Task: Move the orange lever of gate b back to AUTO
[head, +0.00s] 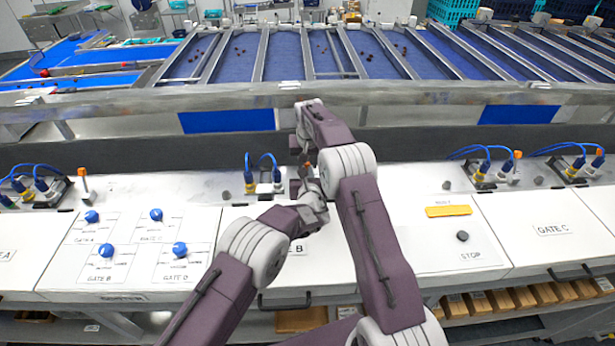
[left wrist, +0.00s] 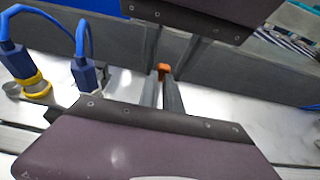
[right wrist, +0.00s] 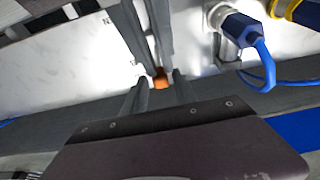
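The gate b lever (head: 308,166) stands behind the white panel marked B (head: 340,262), its orange tip small between my two arms. The tip also shows in the left wrist view (left wrist: 164,68) and the right wrist view (right wrist: 160,78). My left gripper (left wrist: 162,80) reaches it from the front; its fingers look close together on the lever. My right gripper (head: 305,172) comes down from behind; in the right wrist view its fingers stand apart, one each side of the tip without visible contact. The lever's base is mostly hidden by the grippers, and no AUTO mark is legible.
Blue-cabled connectors (head: 263,185) stand just left of the lever. Another orange lever (head: 83,172) stands upright at left. Blue knobs (head: 180,249) sit on the left panel, and a yellow plate (head: 448,211) on the right panel. A metal rail (head: 420,97) runs behind.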

